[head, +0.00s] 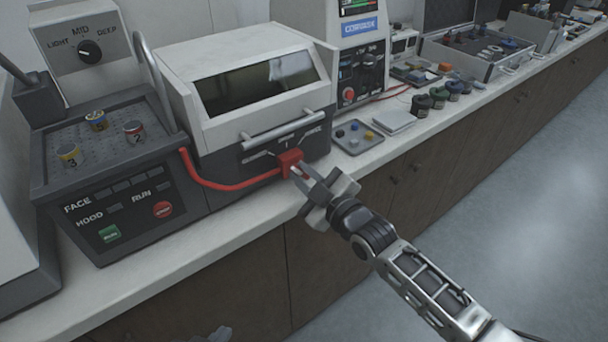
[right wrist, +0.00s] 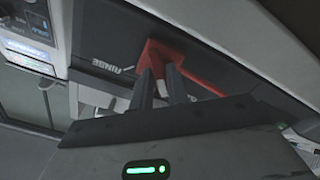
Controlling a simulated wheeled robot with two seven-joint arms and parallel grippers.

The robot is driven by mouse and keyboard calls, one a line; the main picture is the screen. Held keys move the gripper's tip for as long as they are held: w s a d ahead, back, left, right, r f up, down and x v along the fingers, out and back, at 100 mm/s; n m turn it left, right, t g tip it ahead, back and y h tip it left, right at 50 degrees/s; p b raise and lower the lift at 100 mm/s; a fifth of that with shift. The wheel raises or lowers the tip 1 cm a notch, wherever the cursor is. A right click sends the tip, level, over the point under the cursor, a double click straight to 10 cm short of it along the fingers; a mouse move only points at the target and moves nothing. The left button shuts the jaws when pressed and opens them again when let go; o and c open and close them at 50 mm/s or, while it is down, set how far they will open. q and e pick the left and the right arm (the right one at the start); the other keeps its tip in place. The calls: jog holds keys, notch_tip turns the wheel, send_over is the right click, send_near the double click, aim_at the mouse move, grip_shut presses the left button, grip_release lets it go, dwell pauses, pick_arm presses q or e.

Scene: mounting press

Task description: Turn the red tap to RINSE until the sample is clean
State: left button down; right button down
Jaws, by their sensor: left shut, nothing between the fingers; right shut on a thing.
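The red tap (head: 289,158) sits on the front of the white machine with a dark window (head: 258,82). My right gripper (head: 297,174) is shut on the tap handle. In the right wrist view the fingers (right wrist: 161,86) are on the red tap (right wrist: 190,62), and the word RINSE is printed beside it. The other labels around the tap are too small to read surely. No sample can be made out through the dark window. My left gripper (head: 217,334) only just shows as a grey piece at the bottom edge, apart from everything.
A red hose (head: 215,184) runs left from the tap along the front. A small tray with coloured pieces (head: 358,148) lies on the counter to the right.

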jog(key=m, duration=0.8)
jog(key=shift+d, duration=0.1)
jog(key=m, duration=0.4)
jog(key=shift+f+b, duration=0.1)
jog(key=shift+b, duration=0.25)
jog(key=shift+w+m+b, duration=0.1)
jog(key=shift+m+b, duration=0.25)
jog(key=shift+m, duration=1.75)
jog(key=c, duration=1.4)
grip_release()
jog(key=shift+d, duration=0.1)
